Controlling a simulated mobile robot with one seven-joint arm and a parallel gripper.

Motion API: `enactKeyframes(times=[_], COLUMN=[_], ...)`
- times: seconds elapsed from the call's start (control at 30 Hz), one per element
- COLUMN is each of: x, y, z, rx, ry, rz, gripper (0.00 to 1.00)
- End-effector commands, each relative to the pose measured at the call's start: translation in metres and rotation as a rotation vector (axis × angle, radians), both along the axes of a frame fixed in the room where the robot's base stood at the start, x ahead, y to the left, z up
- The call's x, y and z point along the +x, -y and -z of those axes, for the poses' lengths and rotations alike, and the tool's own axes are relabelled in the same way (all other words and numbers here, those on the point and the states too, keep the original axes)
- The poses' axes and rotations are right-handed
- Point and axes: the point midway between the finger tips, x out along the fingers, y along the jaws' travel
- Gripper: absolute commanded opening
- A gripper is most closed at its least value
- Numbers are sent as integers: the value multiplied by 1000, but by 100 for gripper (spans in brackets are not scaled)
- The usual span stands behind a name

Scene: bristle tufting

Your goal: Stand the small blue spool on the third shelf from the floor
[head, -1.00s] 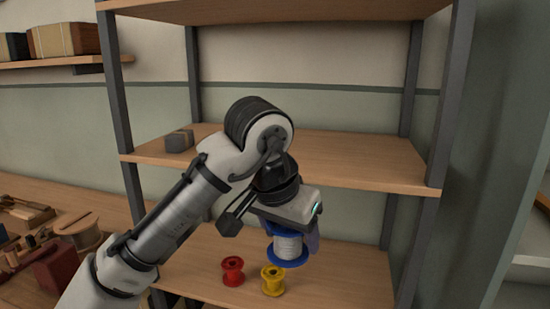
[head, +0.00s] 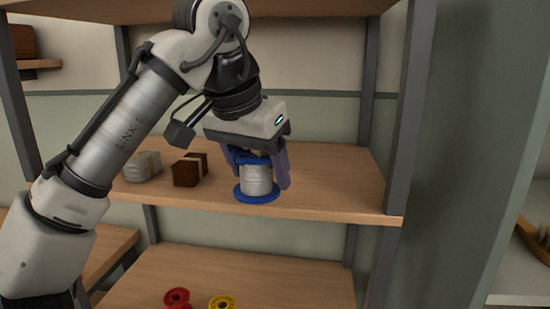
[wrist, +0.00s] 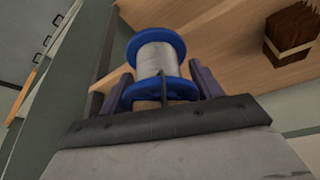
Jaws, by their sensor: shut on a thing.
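The small blue spool (head: 257,181), with blue flanges and pale grey thread, is upright between the purple-grey fingers of my gripper (head: 260,170). My gripper is shut on it, with its upper part partly hidden by the fingers. In the head view the spool overlaps the front of the middle wooden shelf (head: 335,190); I cannot tell if its base touches the board. In the wrist view the spool (wrist: 158,55) shows between the two fingers, with the wooden board beyond it.
On that shelf, left of the spool, are a dark brown bristle bundle (head: 189,170) and a grey bundle (head: 143,167). The board is clear to the right, up to the grey post (head: 407,110). A red spool (head: 177,298) and a yellow spool (head: 222,303) stand on the shelf below.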

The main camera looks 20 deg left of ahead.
Motion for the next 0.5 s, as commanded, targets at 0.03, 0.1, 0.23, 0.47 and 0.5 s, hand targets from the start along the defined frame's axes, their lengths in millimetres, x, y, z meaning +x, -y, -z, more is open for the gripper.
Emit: enactKeyframes(times=[0.03,0.1,0.23,0.47,0.5], x=[14,32,66,116,122], y=[3,5,10,14,14], z=[-3,-3,-4,-4,-3], rx=[-3,-3,-5,1,0], ry=[0,-1,-2,-2,-1], rz=[6,6,4,-3,-2], gripper=[40,40,40,40,40])
